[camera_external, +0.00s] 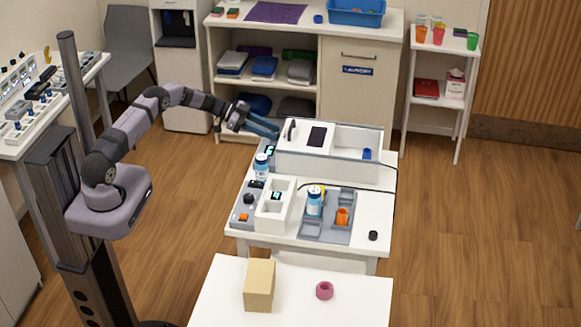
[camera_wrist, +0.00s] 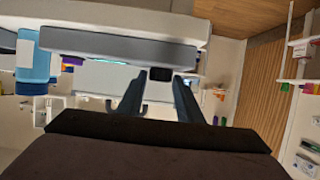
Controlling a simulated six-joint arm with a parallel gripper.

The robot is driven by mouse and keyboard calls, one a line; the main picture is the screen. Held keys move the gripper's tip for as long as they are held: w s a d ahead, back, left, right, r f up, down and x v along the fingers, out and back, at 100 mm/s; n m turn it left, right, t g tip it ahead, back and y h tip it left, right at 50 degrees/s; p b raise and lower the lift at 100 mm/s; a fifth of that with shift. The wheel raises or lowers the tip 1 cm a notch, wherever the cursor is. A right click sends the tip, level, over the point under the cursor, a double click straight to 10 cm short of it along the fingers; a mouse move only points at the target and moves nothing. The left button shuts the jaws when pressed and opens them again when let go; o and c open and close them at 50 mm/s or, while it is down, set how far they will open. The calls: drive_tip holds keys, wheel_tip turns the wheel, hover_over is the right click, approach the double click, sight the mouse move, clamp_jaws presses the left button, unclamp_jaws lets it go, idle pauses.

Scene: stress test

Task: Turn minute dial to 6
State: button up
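My gripper (camera_external: 270,131) is at the left end of the white box, above a small grey unit with a lit display (camera_external: 270,150). In the wrist view my gripper (camera_wrist: 158,84) has its two fingers apart. A black knob (camera_wrist: 160,74) on a grey panel (camera_wrist: 110,47) shows between the fingertips. Contact with it cannot be told. I cannot read any markings, so I cannot tell whether this knob is the minute dial. Other dark knobs (camera_external: 248,199) sit on a grey panel at the table's left front.
A blue-and-white bottle (camera_external: 262,165) stands close to the grey unit; a similar bottle shows at left in the wrist view (camera_wrist: 33,62). The white box (camera_external: 335,170) stands behind. A second bottle (camera_external: 314,201) and an orange cup (camera_external: 342,216) are in a grey tray.

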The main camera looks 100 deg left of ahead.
drive_tip(key=shift+s, duration=0.1)
drive_tip(key=b+v, duration=0.2)
drive_tip(key=v, duration=0.5)
idle(0.4)
drive_tip(key=shift+r, duration=0.1)
